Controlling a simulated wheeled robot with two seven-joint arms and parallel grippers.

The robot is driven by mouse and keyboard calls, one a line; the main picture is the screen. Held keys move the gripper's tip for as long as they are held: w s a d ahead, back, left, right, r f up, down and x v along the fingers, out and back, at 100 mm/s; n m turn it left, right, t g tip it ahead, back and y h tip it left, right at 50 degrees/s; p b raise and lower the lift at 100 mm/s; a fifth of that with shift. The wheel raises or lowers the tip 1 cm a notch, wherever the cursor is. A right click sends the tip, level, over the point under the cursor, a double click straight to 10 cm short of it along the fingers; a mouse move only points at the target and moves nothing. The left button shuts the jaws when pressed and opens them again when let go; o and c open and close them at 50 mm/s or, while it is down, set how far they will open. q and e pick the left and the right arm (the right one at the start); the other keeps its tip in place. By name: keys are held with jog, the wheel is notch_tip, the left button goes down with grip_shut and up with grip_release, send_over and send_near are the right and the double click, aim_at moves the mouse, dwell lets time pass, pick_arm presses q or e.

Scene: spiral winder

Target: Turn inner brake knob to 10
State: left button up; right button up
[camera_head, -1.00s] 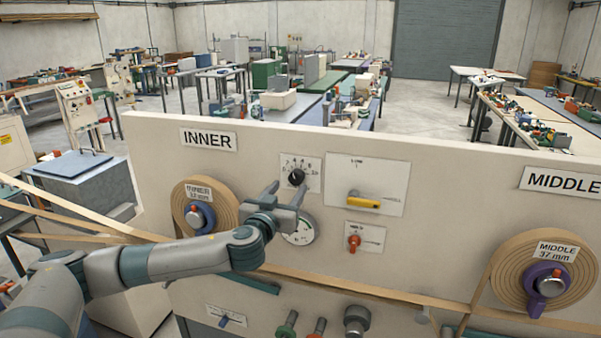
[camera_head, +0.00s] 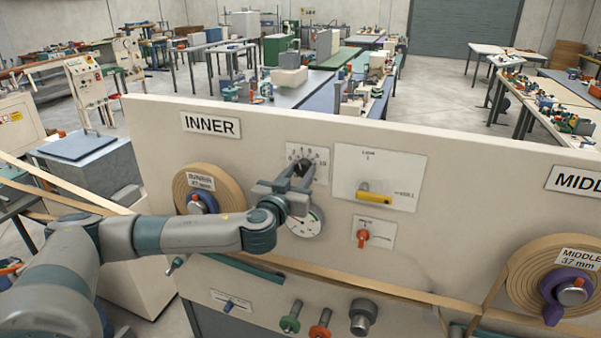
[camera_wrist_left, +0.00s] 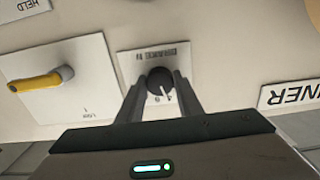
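The inner brake knob (camera_head: 302,167) is a small black dial on a white scale plate below the INNER sign. It also shows in the left wrist view (camera_wrist_left: 159,80), where its white pointer mark points down and slightly right. My left gripper (camera_head: 296,178) is at the knob, with one finger on each side. In the left wrist view the fingertips (camera_wrist_left: 160,82) straddle the knob closely. The fingers stand apart; I cannot tell whether they touch it. Fingers and knob hide part of the scale, and its numbers are too small to read surely. My right gripper is not in view.
A yellow lever (camera_head: 375,196) on its plate is right of the knob. A red knob (camera_head: 363,236) sits lower right. A round gauge (camera_head: 306,222) is just below my gripper. The inner tape roll (camera_head: 228,185) is to the left.

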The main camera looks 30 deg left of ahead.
pick_arm(q)
jog(key=c, duration=0.5)
jog(key=shift+o, duration=0.2)
